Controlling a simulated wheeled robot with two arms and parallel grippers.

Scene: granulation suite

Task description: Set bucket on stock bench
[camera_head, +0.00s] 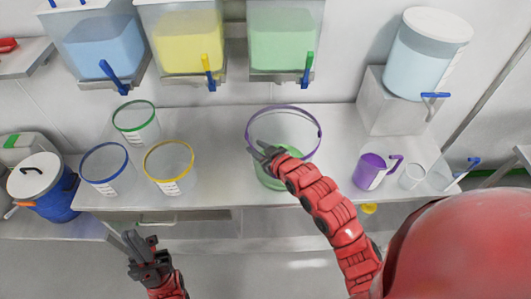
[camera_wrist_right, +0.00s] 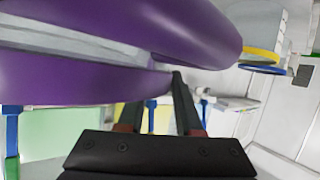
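A clear bucket with a purple rim (camera_head: 319,128) and green contents is at the middle of the bench (camera_head: 225,192). My right gripper (camera_head: 259,151) is at the left side of its rim. In the right wrist view the purple rim (camera_wrist_right: 95,50) fills the upper left, very close to the fingers (camera_wrist_right: 160,100), and partly covers one of them. I cannot tell whether they are closed on it, or whether the bucket rests on the bench. My left gripper (camera_head: 128,244) is open and empty in front of the bench, at lower left.
Buckets with green (camera_head: 135,117), blue (camera_head: 104,168) and yellow (camera_head: 168,165) rims stand left on the bench. Blue, yellow and green dispensers (camera_head: 283,45) hang above. At right are a purple jug (camera_head: 370,171), clear beakers (camera_head: 412,177) and a tank (camera_head: 420,60) on a block.

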